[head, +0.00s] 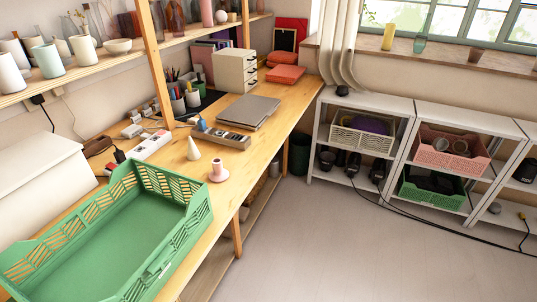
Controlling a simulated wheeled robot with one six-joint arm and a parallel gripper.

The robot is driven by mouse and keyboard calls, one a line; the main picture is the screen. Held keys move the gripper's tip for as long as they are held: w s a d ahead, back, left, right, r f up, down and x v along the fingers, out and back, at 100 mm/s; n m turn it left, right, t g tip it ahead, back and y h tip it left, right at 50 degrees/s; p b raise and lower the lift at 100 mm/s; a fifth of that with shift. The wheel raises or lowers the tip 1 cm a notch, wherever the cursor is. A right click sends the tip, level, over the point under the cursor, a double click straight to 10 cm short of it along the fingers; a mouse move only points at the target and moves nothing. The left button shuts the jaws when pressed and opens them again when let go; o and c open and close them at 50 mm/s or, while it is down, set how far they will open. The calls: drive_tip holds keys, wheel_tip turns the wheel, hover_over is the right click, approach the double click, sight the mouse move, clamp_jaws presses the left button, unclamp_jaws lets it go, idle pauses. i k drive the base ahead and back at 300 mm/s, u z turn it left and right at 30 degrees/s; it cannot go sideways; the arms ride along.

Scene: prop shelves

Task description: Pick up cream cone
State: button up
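A small cream cone (193,149) stands upright, point up, on the wooden desk (262,124). It is behind the large green crate and in front of a long grey organiser tray. A small pink candlestick-like piece (217,172) stands to its right and a little nearer, apart from it. The cone is in full view with nothing covering it. My gripper is not in the head view.
The empty green crate (98,246) fills the near left. Behind the cone are the organiser tray (237,143) and a grey laptop-like slab (247,111). A power strip (151,145) lies left. White shelves (360,104) stand right; the floor (360,250) is mostly clear.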

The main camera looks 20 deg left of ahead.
sight(194, 153)
drive_tip(key=z, duration=0.35)
drive_tip(key=i, duration=1.8)
drive_tip(key=u, duration=1.35)
drive_tip(key=i, duration=0.9)
drive_tip(key=u, duration=1.25)
drive_tip(key=i, duration=0.3)
drive_tip(key=u, duration=0.2)
